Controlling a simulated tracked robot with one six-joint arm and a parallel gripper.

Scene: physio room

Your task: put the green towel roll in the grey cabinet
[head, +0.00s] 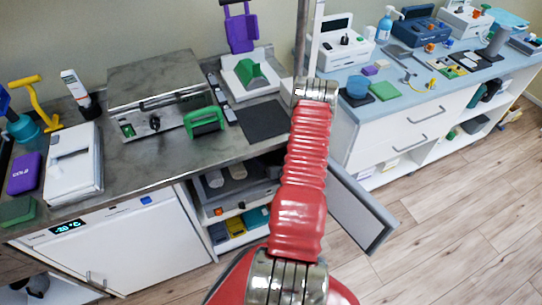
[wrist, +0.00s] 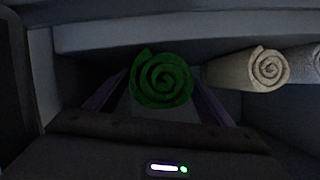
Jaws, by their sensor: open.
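The green towel roll (wrist: 162,80) shows end-on as a spiral in the wrist view, inside a dim grey compartment. My gripper (wrist: 160,98) is open, with one purple finger on each side of the roll. I cannot tell whether the fingers touch it. The grey cabinet (head: 222,211) is in the head view under the steel counter, with its grey door (head: 362,208) swung open to the right. In the head view my red arm covers part of the cabinet opening, and my gripper and the green roll are hidden.
A cream towel roll (wrist: 258,70) lies just right of the green one, with a grey roll (wrist: 305,64) beyond it. Compartment walls are close above and at the left. Below the cabinet, a shelf holds colored boxes (head: 235,226). The floor (head: 450,230) at right is clear.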

